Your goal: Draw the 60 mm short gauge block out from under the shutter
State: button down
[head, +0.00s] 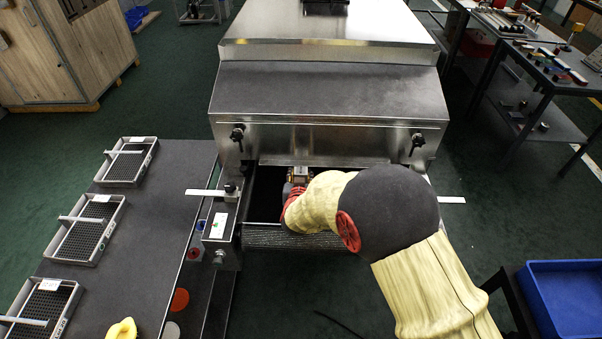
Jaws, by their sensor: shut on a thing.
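The metal shutter (325,145) hangs across the front of the dryer, with a dark opening under its lower edge. My gripper (299,174) is at this opening, left of its middle, close under the shutter's edge. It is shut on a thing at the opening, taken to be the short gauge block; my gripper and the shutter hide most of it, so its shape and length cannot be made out. My arm reaches in from the lower right and covers the right part of the opening.
Dark knobs (237,134) flank the shutter. A mesh belt (290,239) runs below the opening. A side table (150,215) at left carries several mesh trays (88,225) and a yellow object (122,329). A blue bin (570,298) stands at lower right. Benches with tools are at upper right.

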jog(key=shift+s+f+p, duration=0.1)
jog(key=shift+s+p, duration=0.2)
jog(key=shift+s, duration=0.95)
jog(key=shift+s+p, duration=0.3)
jog(key=shift+s, duration=0.95)
jog(key=c, duration=1.2)
grip_release()
jog(key=shift+a, duration=0.1)
jog(key=v, duration=1.2)
